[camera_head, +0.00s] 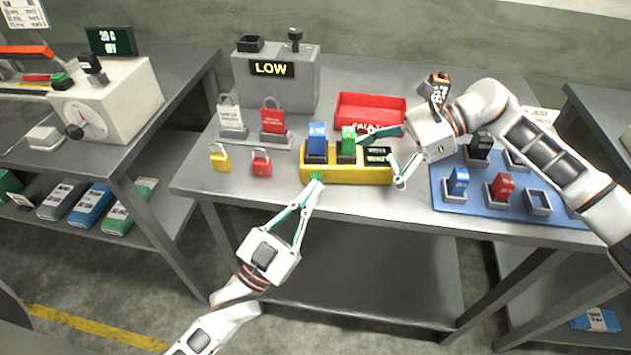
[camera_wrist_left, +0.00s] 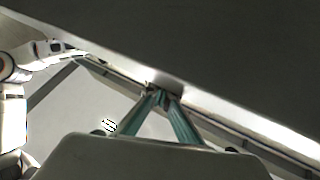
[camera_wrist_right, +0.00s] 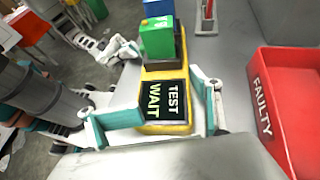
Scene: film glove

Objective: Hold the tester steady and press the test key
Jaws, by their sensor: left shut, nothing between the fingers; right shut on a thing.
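The yellow tester (camera_head: 345,174) sits near the front edge of the middle table. It carries a blue block (camera_head: 317,138) and a green block (camera_head: 347,143). Its dark display (camera_wrist_right: 164,101) reads "TEST WAIT" in the right wrist view. My right gripper (camera_wrist_right: 158,108) is shut on the tester's right end, one finger on each side. My left gripper (camera_head: 317,182) is shut and empty, its tips at the tester's front left. A small green patch shows at those tips; I cannot tell whether it is the test key or whether they touch.
A red tray marked "FAULTY" (camera_head: 370,108) stands behind the tester. A grey box reading "LOW" (camera_head: 275,83) stands at the back left. A blue mat (camera_head: 450,206) with several holders lies right.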

